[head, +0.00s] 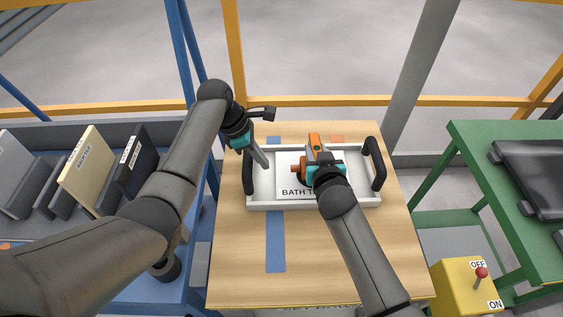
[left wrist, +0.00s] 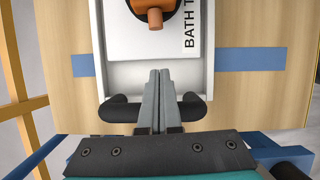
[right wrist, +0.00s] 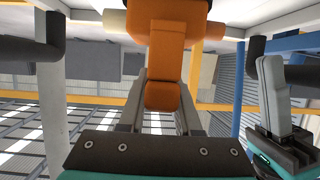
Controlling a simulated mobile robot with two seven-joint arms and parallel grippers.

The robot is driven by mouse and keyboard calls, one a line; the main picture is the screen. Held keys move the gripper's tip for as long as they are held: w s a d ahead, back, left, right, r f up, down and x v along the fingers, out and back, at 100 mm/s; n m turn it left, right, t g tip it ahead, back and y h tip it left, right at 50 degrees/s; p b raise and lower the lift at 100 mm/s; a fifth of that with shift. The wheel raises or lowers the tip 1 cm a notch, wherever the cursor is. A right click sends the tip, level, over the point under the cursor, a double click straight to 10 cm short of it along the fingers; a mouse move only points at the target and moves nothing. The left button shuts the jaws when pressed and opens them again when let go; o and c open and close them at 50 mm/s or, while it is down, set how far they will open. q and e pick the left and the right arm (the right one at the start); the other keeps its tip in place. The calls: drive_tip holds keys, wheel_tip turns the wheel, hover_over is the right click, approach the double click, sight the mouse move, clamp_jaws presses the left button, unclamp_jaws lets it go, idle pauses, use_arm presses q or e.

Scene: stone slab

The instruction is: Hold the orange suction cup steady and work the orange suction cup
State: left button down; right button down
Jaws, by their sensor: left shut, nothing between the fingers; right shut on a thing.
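The orange suction cup (head: 315,142) is over the white tile marked "BATH T" (head: 288,164) in a white tray (head: 262,206) with black handles. My right gripper (head: 320,165) is shut on it; the right wrist view shows an orange part of the suction cup (right wrist: 166,48) between the fingers (right wrist: 161,85). Its underside against the tile is hidden in the head view. My left gripper (head: 264,163) is shut and empty above the tray's left end, apart from the suction cup. The left wrist view shows its fingers (left wrist: 158,78) together, over the tray's edge between the handle's ends.
The tray stands on a wooden table (head: 240,270) with a blue stripe (head: 276,245). A blue rack with book-like slabs (head: 88,170) is at left. A green table (head: 500,200) and a yellow switch box (head: 465,285) are at right.

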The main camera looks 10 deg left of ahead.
sight(295, 168)
use_arm(q)
drive_tip(key=x, duration=0.2)
drive_tip(key=shift+d+f, duration=0.15)
drive_tip(key=shift+d, duration=0.15)
drive_tip(key=shift+w+d, duration=0.2)
drive_tip(key=shift+d, duration=0.4)
drive_tip(key=shift+w+d, duration=0.2)
drive_tip(key=shift+d, duration=0.4)
drive_tip(key=shift+w+d, duration=0.1)
drive_tip(key=shift+d, duration=0.4)
